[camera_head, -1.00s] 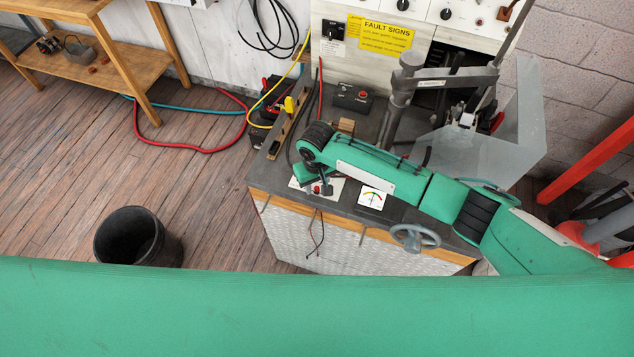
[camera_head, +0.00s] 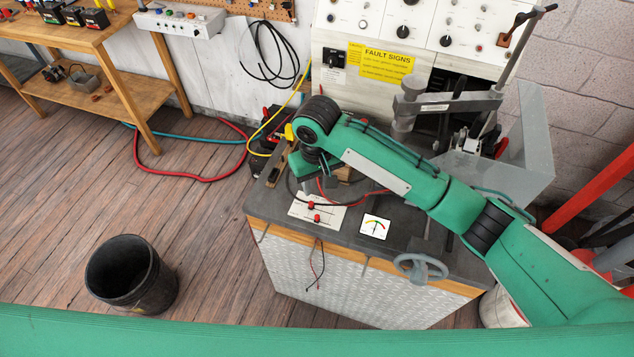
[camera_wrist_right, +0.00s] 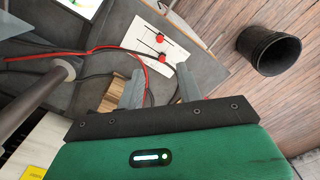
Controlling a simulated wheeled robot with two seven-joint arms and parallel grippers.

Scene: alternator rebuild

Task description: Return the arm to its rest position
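My right arm (camera_head: 385,165) is green and reaches in from the right over the dark bench top (camera_head: 350,235). Its wrist is bent down, and the right gripper (camera_head: 330,182) hangs above the bench behind a white card with red terminals (camera_head: 318,212). In the right wrist view the two grey fingers of the right gripper (camera_wrist_right: 160,88) stand apart with nothing held between them. The white card (camera_wrist_right: 155,40) and red and black leads (camera_wrist_right: 95,50) lie beyond the fingers. My left gripper is not in view.
A gauge (camera_head: 375,227) lies on the bench and a grey handwheel (camera_head: 420,267) sticks out at its front. A grey upright press (camera_head: 405,110) stands behind the arm. A black bin (camera_head: 130,275) stands on open wooden floor at left.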

